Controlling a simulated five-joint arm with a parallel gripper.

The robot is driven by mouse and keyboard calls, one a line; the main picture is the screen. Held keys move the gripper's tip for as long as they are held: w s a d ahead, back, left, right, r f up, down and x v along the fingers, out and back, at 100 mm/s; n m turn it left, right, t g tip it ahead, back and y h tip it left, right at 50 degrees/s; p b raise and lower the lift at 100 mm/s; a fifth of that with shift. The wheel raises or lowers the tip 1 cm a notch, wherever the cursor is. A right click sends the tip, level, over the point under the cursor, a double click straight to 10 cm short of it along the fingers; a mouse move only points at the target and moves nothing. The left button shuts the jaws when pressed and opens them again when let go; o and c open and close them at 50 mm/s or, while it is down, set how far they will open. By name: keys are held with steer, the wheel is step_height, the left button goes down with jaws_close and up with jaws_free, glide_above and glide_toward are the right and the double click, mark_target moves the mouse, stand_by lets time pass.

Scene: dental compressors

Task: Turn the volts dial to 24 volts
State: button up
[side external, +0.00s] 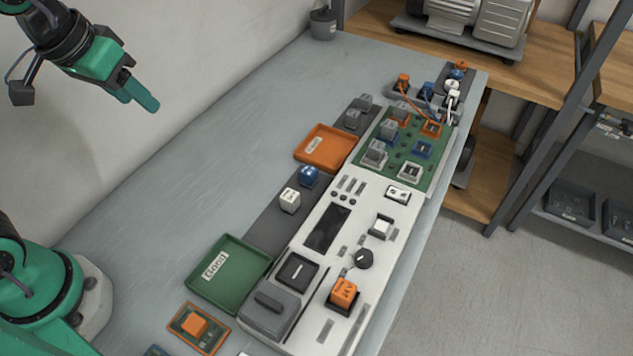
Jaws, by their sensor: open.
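A round black dial (364,258) sits on the white panel (343,222) at the lower right, between a white block in a holder and an orange block. It looks like the volts dial, but its markings are too small to read, so I cannot tell its setting. My gripper (146,96) is at the upper left, raised above the bench and far from the dial. Its green fingers are open, with nothing seen between them.
An orange block (343,291) stands close below the dial, and a white block (381,226) stands above it. A dark screen (327,228) lies to the left. Orange (308,152) and green (205,288) trays and a green board (432,175) are nearby. The bench's left side is clear.

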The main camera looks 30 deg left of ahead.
steer(key=w+d+g, duration=0.2)
steer(key=w+d, duration=0.4)
steer(key=d, duration=0.4)
steer(key=n+g+y, duration=0.1)
steer(key=n+g, duration=0.1)
steer(key=g, duration=0.1)
glide_above(366, 256)
step_height(366, 256, down, 14)
steer(key=shift+w+r, duration=0.15)
steer(key=shift+r, duration=0.05)
steer(key=shift+d+f, duration=0.2)
steer(key=shift+d, duration=0.05)
steer(key=shift+a+f, duration=0.15)
steer(key=shift+f, duration=1.8)
steer(key=shift+a+f, duration=0.1)
steer(key=shift+f, duration=1.85)
